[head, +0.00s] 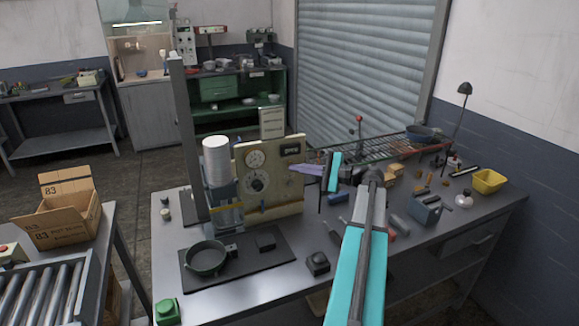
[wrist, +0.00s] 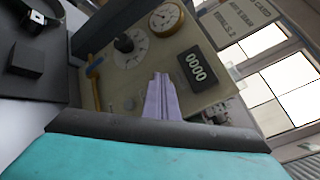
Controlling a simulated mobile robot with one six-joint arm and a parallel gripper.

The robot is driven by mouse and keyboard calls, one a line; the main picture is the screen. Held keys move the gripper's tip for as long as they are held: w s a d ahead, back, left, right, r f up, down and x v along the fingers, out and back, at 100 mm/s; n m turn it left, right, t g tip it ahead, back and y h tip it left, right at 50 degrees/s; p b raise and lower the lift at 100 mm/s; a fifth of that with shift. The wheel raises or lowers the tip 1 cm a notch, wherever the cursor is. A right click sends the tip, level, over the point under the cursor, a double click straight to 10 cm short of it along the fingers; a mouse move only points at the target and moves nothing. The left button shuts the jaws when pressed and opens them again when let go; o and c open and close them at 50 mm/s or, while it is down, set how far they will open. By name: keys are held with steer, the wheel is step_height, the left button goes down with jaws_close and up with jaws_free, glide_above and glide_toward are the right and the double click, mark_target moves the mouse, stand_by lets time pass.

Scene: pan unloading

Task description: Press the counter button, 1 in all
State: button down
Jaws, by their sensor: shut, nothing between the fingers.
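A cream panel (head: 284,185) stands upright on the workbench. It carries a black counter display (head: 291,150), which reads 0000 in the wrist view (wrist: 196,72). A small round metal piece (wrist: 130,103) sits low on the panel; I cannot tell if it is the counter button. My gripper (head: 307,170) is right of the panel, its lilac fingers pointing left toward it. In the wrist view the fingertips (wrist: 160,77) are together and empty, in front of the panel below the display. Whether they touch it I cannot tell.
A dial (wrist: 166,18) and a black knob (wrist: 124,43) are also on the panel. A dark pan (head: 205,258) lies on a black mat in front. A black block with a round top (head: 318,263) stands near the front edge. A tall post rises left of the panel.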

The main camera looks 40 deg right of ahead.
stand_by(0.7)
steer(key=shift+s+a, duration=0.3)
steer(key=shift+s, duration=0.45)
steer(key=s, duration=0.1)
steer(key=s+a, duration=0.1)
steer(key=s, duration=0.2)
steer(key=shift+s+a, duration=0.3)
steer(key=shift+a, duration=0.1)
steer(key=shift+s, duration=0.1)
stand_by(0.9)
